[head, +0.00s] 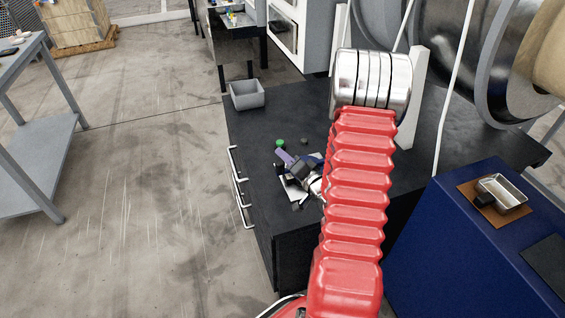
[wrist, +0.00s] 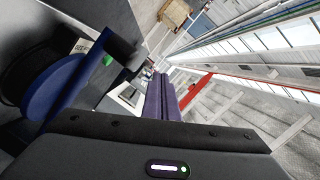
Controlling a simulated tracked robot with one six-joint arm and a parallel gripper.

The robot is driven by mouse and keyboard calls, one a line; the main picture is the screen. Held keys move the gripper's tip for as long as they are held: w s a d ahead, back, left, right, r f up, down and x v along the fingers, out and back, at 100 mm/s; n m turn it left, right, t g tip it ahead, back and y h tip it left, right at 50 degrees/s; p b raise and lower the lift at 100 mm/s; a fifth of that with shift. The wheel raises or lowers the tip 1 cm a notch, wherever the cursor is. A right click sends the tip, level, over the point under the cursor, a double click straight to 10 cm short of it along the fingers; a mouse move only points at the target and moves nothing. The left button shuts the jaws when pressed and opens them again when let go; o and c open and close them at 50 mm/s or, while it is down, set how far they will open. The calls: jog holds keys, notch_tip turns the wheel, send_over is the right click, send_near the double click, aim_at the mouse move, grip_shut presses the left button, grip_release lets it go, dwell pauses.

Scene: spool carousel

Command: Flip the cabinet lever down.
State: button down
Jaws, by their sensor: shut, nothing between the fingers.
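In the head view my gripper (head: 283,154) is over the left front part of the black cabinet's top (head: 252,125), beside my red arm. In the wrist view its purple fingers (wrist: 160,90) are together, with nothing between them. A blue rounded part with a dark bar (wrist: 57,88) is left of the fingers in the wrist view, close to the camera. I cannot tell for sure whether it is the cabinet lever. A pale label (wrist: 80,46) lies behind it. The gripper and arm hide much of this spot in the head view, where no lever shows clearly.
A green knob (head: 280,142) and a small dark knob (head: 304,141) are on the cabinet top. A grey bin (head: 247,95) sits at its far left corner. Drawer handles (head: 240,190) line the left side. A blue cabinet (head: 440,240) stands at right.

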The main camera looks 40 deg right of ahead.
jog(key=s+a+r, duration=0.3)
jog(key=s, duration=0.6)
dwell(0.5)
